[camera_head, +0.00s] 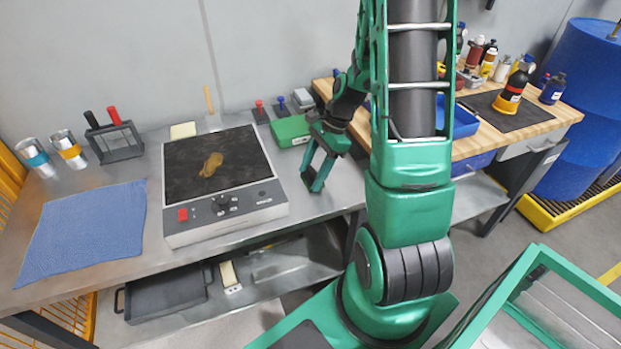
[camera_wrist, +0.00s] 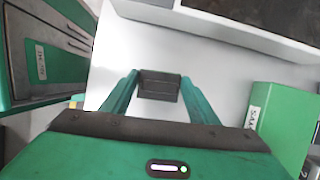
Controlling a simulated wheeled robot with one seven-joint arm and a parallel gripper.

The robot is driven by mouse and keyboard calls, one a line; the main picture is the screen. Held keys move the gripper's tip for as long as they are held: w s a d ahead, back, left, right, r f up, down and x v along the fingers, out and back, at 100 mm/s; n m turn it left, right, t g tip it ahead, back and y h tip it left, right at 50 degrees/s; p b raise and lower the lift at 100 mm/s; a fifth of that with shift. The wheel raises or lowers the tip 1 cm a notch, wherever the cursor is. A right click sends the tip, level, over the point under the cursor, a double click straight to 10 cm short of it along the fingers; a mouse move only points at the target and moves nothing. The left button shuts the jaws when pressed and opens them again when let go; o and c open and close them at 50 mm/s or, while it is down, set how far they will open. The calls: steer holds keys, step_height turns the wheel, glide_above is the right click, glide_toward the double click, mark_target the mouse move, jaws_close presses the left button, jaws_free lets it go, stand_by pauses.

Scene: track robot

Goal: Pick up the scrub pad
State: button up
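My gripper (camera_head: 313,184) points down over the steel bench, right of the hotplate and in front of a green box. In the wrist view its two green fingers run toward a dark grey block (camera_wrist: 158,86) between their tips. I cannot tell whether that block is the finger pads or a held object. I cannot surely identify the scrub pad. A flat cream pad (camera_head: 183,130) lies behind the hotplate, near the wall, well left of my gripper and apart from it; it may be the scrub pad.
The hotplate (camera_head: 225,205) carries a brown lump (camera_head: 211,164). The green box (camera_head: 290,131) also shows in the wrist view (camera_wrist: 286,122). A blue cloth (camera_head: 85,230), metal cans (camera_head: 68,149) and a dark rack (camera_head: 116,141) stand left. A scraper (camera_head: 211,107) stands beside the cream pad.

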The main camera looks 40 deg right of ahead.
mark_target(312, 170)
steer(key=shift+c, duration=1.1)
steer(key=shift+r, duration=0.15)
steer(key=shift+r, duration=0.6)
step_height(312, 170, up, 3)
steer(key=shift+w, duration=0.1)
steer(key=s+a+r, duration=0.3)
steer(key=a+r, duration=0.3)
steer(key=a, duration=0.5)
steer(key=shift+s+r, duration=0.3)
steer(key=shift+s, duration=0.05)
